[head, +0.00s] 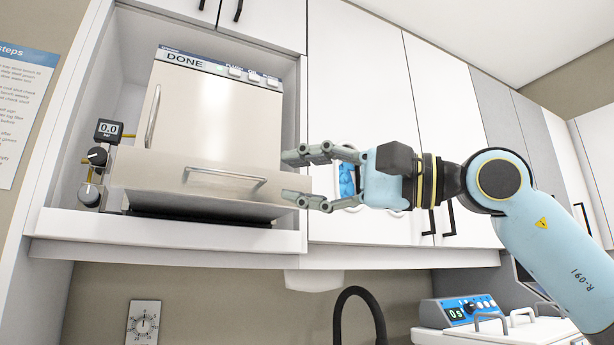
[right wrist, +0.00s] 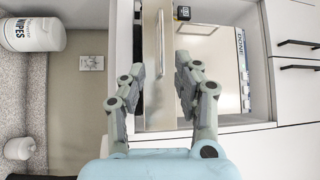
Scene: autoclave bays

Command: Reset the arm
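My right gripper (head: 297,178) reaches in from the right, its fingers apart and nothing between them. In the right wrist view its open fingers (right wrist: 160,68) point toward the autoclave. The autoclave (head: 222,112) is a steel box in an open wall bay, with "DONE" on its top strip and a vertical handle at its left. A steel front panel (head: 150,172) with a horizontal handle (head: 225,176) juts out low at its front. My gripper's fingertips are just right of this panel in the head view; I cannot tell whether they touch. My left gripper is not in view.
White cabinets (head: 365,110) flank the bay. Below are a wall timer (head: 143,322), a black hose (head: 360,305) and a blue-panelled device (head: 462,309). The right wrist view shows a wipes tub (right wrist: 32,35).

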